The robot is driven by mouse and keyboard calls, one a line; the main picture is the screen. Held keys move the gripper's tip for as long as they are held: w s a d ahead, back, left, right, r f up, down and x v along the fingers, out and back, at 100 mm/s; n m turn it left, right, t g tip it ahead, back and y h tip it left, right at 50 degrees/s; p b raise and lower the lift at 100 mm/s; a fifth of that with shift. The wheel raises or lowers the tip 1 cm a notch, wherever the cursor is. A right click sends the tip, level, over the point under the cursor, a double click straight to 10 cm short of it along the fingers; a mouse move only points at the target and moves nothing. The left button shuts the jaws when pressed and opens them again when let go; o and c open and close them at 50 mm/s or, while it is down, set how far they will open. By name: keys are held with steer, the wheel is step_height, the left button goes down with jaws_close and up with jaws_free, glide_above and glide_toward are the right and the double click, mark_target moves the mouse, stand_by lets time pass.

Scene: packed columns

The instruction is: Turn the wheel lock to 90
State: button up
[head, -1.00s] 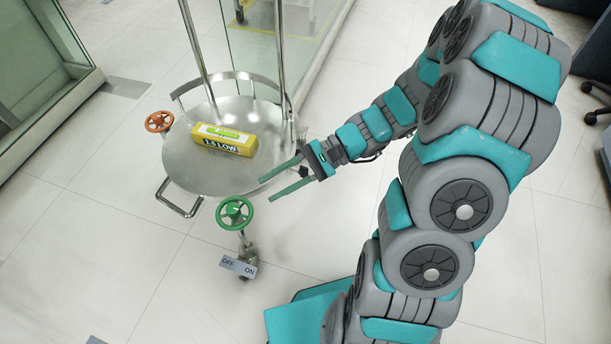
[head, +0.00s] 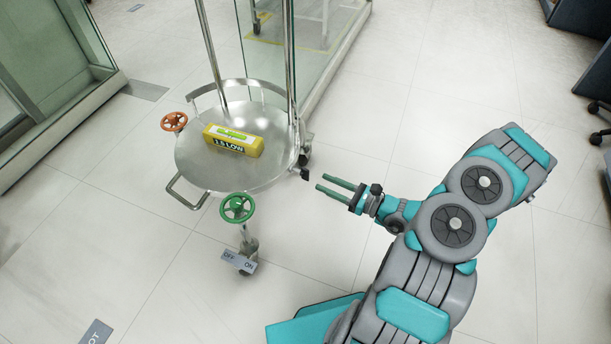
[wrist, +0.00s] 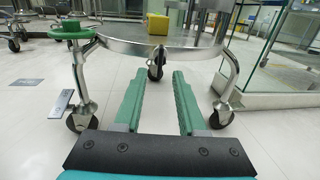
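A green handwheel (head: 237,208) stands on a short post at the near edge of a round steel cart, above a grey OFF/ON plate (head: 239,263). An orange handwheel (head: 174,122) is at the cart's left side. I cannot tell from a label which one is the wheel lock. My gripper (head: 320,182) is to the right of the green handwheel, beside the cart, apart from both. Its two green fingers are spread and empty. In the wrist view the fingers (wrist: 157,75) point at the cart's underside, and the green handwheel (wrist: 68,30) is at upper left.
The round steel cart (head: 200,165) has castors, a side handle (head: 185,195) and upright poles. A yellow "1.5 LOW" box (head: 233,140) lies on it. Glass panels (head: 268,60) stand behind and a glass cabinet (head: 40,60) at left. Floor (head: 400,130) to the right is clear.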

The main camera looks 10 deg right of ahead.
mark_target(305, 179)
steer(key=shift+x, duration=3.8)
steer(key=shift+f, duration=0.1)
jaws_close()
